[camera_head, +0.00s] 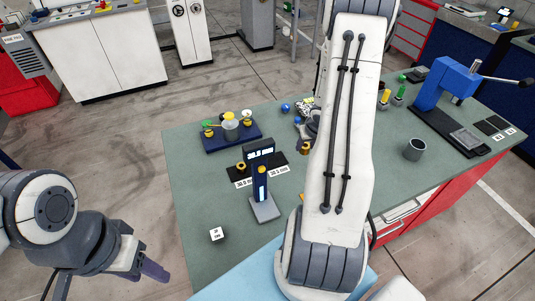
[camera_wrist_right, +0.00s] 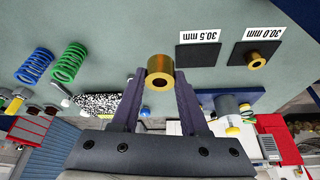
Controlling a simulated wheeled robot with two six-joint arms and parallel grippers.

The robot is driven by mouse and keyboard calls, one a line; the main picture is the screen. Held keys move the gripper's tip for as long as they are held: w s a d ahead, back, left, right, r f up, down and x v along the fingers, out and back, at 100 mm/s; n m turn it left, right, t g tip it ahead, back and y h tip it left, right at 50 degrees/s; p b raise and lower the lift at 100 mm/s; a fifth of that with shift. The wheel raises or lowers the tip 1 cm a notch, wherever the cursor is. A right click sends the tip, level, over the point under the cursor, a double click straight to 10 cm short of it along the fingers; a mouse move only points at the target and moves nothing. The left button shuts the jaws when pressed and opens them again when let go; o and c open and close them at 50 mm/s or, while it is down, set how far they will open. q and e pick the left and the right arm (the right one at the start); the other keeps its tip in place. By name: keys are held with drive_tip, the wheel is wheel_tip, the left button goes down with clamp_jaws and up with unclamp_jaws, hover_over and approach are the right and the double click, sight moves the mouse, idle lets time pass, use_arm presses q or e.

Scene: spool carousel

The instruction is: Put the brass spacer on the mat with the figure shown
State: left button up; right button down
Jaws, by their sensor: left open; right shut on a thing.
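My right gripper (camera_wrist_right: 160,80) is shut on a brass spacer (camera_wrist_right: 160,68), a short ring held between its fingertips; the held spacer also shows in the head view (camera_head: 305,149), beside my right arm. The mat marked 30.5 mm (camera_wrist_right: 199,57) is black and bare, just right of the held spacer in the wrist view. The mat marked 30.0 mm (camera_wrist_right: 240,54) carries another brass spacer (camera_wrist_right: 257,60). The blue gauge (camera_head: 262,185) stands in front of the mats; its display (camera_head: 259,154) is too small to read surely. My left gripper (camera_head: 150,268) is open and empty, off the table's left edge.
A blue tray (camera_head: 212,143) with spools stands behind the mats. A grey cup (camera_head: 414,149) and a blue lever press (camera_head: 450,85) stand at the right. My right arm hides the table's middle.

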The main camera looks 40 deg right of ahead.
drive_tip(key=b, duration=0.4)
hover_over(274, 161)
wheel_tip(274, 161, down, 7)
drive_tip(key=shift+r, duration=0.1)
wheel_tip(274, 161, down, 4)
drive_tip(key=b, duration=0.4)
drive_tip(key=shift+w, duration=0.1)
drive_tip(key=shift+f+b, duration=0.3)
drive_tip(key=shift+c, duration=2.1)
unclamp_jaws()
drive_tip(key=shift+r, duration=0.1)
